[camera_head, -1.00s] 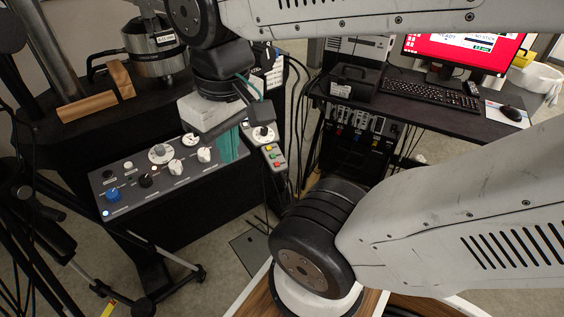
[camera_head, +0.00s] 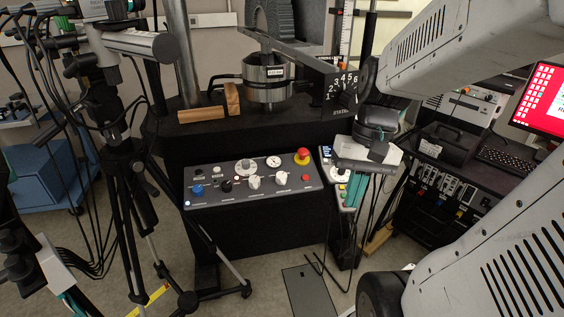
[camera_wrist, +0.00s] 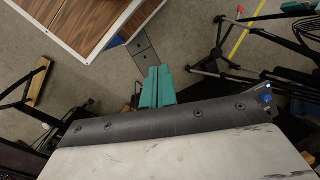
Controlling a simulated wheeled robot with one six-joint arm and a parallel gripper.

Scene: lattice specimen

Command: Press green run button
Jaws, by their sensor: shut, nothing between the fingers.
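A narrow pale button box (camera_head: 326,158) stands at the right end of the dark control panel. It has a dial and small coloured buttons, and my gripper partly covers it. I cannot make out the green run button clearly in the head view. My gripper (camera_head: 349,206) has teal fingers, shut and empty, pointing down in front of the box's right side. I cannot tell whether they touch it. In the wrist view the fingers of my gripper (camera_wrist: 158,70) lie side by side, with grey floor beyond; no green button shows there.
The control panel (camera_head: 225,201) carries a blue knob (camera_head: 198,190), white knobs and a red mushroom button (camera_head: 302,156). A metal cylinder rig (camera_head: 267,80) stands behind. A tripod (camera_head: 130,180) is at left, a desk with keyboard (camera_head: 505,160) at right. Cables hang below the box.

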